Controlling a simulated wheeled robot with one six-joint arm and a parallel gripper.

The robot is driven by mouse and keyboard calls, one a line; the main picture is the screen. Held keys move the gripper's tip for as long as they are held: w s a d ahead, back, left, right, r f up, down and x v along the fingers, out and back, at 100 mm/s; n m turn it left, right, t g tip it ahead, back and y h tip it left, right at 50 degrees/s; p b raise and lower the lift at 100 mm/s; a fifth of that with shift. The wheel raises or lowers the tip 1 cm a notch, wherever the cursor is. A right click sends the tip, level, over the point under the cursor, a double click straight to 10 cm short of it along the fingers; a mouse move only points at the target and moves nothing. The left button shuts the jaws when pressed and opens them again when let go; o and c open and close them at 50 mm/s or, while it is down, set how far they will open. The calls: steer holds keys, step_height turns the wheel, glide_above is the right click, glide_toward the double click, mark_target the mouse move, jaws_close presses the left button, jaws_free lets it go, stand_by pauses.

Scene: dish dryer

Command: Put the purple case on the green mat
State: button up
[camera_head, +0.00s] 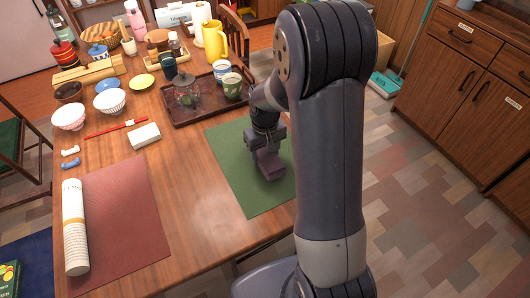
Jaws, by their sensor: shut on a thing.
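The green mat (232,165) lies on the wooden table near its right edge, partly hidden behind my arm. My gripper (268,150) points down over the middle of the mat. It is shut on the purple case (270,166), a small dull purple block directly below it. The case is over the mat, with a dark shadow close around it. I cannot tell whether its underside touches the mat. The gripper's fingers are small and partly hidden.
A brown tray (180,117) with a glass teapot (187,94) and cups is behind the mat. A white box (145,136) and red chopsticks (117,128) lie to the left. A dark red mat (120,220) bears a rolled white cylinder (75,225). Bare table separates the two mats.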

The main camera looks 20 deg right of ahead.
steer(key=shift+f, duration=0.15)
steer(key=shift+f, duration=0.15)
steer(key=o, duration=1)
steer(key=shift+o, duration=0.2)
step_height(320, 180, up, 12)
steer(key=p, duration=0.1)
steer(key=shift+r, duration=0.2)
